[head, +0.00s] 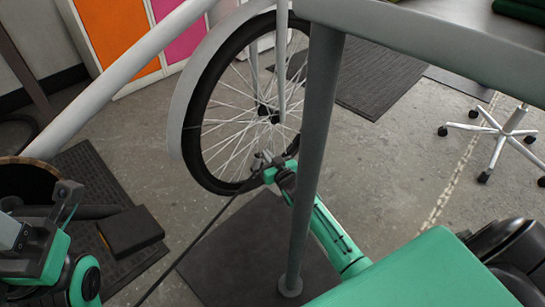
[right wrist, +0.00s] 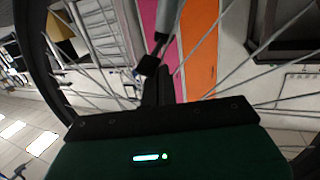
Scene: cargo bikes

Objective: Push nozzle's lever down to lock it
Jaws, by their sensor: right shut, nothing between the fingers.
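The bike wheel (head: 215,125) stands upright in the middle of the head view. A thin black hose (head: 205,233) runs up from the floor to its lower rim. At the hose's upper end, the nozzle is too small and too covered by my right gripper to make out, and its lever's position cannot be told. My right gripper (head: 264,163) is shut and empty at the rim and spokes. In the right wrist view its dark fingers (right wrist: 165,88) point in among the spokes. My left gripper (head: 45,222) is at the lower left, away from the wheel, its jaws unclear.
A grey post (head: 313,150) stands just in front of the wheel, close to my right arm. A light frame tube (head: 120,80) crosses the upper left. Dark mats (head: 240,250) lie on the floor. A wheeled chair base (head: 505,135) is at the right.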

